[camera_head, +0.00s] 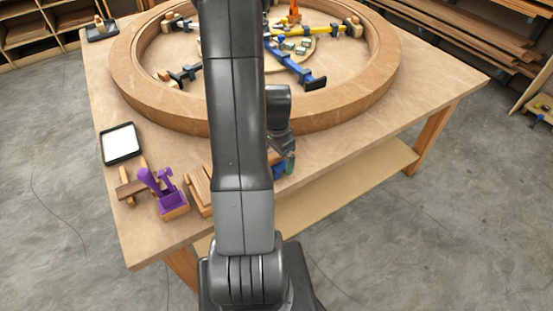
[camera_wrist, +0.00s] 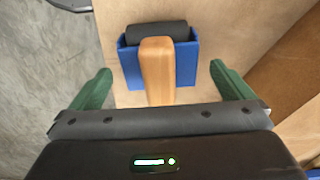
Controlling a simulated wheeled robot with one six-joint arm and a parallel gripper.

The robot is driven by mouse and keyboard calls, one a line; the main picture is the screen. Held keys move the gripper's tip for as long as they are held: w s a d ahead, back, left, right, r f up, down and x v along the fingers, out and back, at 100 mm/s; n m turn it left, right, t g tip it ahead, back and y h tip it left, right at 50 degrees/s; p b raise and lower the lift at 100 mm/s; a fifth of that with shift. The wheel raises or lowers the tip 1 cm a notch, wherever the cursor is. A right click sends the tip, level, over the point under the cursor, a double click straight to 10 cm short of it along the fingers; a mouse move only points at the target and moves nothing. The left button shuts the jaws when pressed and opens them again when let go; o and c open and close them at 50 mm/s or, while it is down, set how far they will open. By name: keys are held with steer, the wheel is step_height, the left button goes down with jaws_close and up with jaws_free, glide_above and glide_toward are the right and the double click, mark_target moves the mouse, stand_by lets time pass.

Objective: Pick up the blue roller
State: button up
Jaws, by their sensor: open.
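The blue roller (camera_wrist: 187,62) lies on the tabletop in the wrist view, with a blue box-like body, a dark cylinder along its far side and a wooden handle (camera_wrist: 158,75) pointing towards me. My gripper (camera_wrist: 160,73) is open, its green fingers apart on either side of the handle and not touching it. The near end of the handle is hidden behind the gripper's body. In the head view my gripper (camera_head: 284,163) is over the table's front edge, and my arm hides most of the roller there.
A large wooden ring (camera_head: 165,112) with clamps inside stands on the table (camera_head: 145,240) behind the gripper. To the left are a purple-handled tool (camera_head: 160,190), wooden blocks (camera_head: 198,188) and a white-filled tray (camera_head: 120,143). The table's front edge is close by.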

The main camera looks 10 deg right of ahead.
steer(key=c, duration=1.2)
steer(key=shift+o, duration=0.2)
steer(key=shift+r, duration=0.1)
step_height(320, 180, up, 10)
steer(key=shift+f+b, duration=0.1)
steer(key=shift+b, duration=0.2)
steer(key=o, duration=0.5)
steer(key=shift+c, duration=1.5)
